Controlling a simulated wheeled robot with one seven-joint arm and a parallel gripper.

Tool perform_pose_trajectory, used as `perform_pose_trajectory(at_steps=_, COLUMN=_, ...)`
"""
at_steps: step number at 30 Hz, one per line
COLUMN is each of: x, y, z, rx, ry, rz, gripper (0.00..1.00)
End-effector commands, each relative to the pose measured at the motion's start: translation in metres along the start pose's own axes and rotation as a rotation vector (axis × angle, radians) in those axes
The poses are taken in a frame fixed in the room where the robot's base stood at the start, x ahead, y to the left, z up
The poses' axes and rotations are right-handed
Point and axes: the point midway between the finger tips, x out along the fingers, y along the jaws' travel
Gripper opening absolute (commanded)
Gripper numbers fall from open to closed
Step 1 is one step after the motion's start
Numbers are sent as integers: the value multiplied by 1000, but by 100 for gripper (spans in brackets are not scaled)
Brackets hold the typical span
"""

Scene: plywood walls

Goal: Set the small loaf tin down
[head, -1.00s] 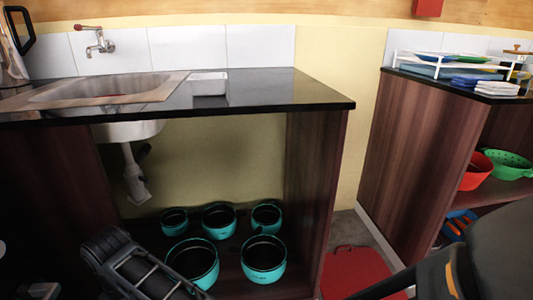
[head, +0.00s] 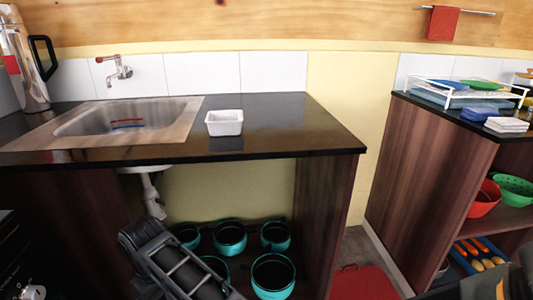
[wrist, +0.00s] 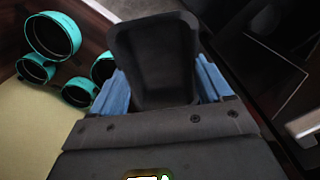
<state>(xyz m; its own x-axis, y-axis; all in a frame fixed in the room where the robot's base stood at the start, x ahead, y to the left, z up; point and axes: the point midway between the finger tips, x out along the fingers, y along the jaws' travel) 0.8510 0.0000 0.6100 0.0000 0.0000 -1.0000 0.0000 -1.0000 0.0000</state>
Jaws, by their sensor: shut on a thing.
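The small loaf tin (wrist: 152,62) is dark, almost black, with a flared rim. It sits between the blue fingers of my gripper (wrist: 166,85) in the wrist view, which is shut on it. The tin's mouth faces the wrist camera, and its near end is hidden behind the gripper body. I cannot make out the tin or the fingers in the head view.
A black counter (head: 285,125) holds a sink (head: 125,117) and a white dish (head: 224,122); the counter right of the dish is clear. Several teal pots (head: 273,275) stand below. A second cabinet (head: 425,165) at right carries a white rack (head: 465,92).

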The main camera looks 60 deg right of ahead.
Motion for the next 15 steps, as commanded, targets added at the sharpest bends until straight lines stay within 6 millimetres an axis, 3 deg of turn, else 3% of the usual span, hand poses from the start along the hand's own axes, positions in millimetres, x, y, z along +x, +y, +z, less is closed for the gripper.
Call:
perform_pose_trajectory(at_steps=1, x=-24, y=0, z=0, rx=0, ry=0, rz=0, gripper=46)
perform_pose_trajectory(at_steps=15, x=-125, y=0, z=0, rx=0, ry=0, rz=0, gripper=46)
